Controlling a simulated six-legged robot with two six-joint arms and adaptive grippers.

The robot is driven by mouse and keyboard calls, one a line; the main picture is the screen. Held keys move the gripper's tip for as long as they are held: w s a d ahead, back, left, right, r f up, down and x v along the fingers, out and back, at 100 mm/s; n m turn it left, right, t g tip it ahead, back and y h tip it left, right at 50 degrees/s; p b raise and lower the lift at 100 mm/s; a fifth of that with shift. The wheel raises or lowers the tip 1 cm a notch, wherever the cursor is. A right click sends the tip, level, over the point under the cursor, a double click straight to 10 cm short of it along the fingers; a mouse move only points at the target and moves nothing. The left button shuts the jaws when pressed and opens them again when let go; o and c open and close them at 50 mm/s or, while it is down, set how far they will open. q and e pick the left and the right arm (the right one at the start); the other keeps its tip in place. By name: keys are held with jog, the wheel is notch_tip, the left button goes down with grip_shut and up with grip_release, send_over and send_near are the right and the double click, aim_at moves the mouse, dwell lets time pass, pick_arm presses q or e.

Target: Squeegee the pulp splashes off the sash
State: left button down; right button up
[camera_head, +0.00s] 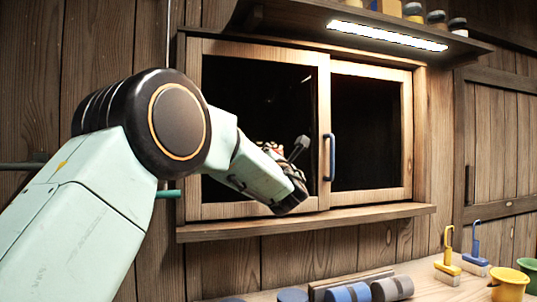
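The wooden sash (322,190) has two dark panes and a blue handle (329,157) between them. It sits in the plank wall, seemingly closed. Only faint specks show on the left pane (260,90); I cannot make out clear pulp splashes. My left arm comes in from the left across the left pane. My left gripper (297,150) is in front of that pane, left of the handle, mostly hidden behind my wrist. Its fingers and any held thing cannot be made out. A yellow-handled tool (448,258) and a blue-handled tool (475,254) stand on the bench, perhaps squeegees or brushes. My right gripper is not in view.
A sill (310,222) juts out below the sash. A shelf (290,20) with a lit lamp (388,36) and several jars overhangs it. The bench holds blue and grey rolls (392,288), a yellow bucket (509,285) and a green bucket (528,270).

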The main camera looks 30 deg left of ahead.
pick_arm(q)
jog(key=w+d+p, duration=0.4)
jog(key=w+d, duration=0.1)
jog(key=shift+w, duration=0.4)
dwell(0.4)
jog(key=s+d+b, duration=0.1)
jog(key=s+d, duration=0.1)
jog(key=s+d+b, duration=0.2)
jog(key=shift+d+b, duration=0.25)
jog(key=shift+b, duration=0.05)
dwell(0.4)
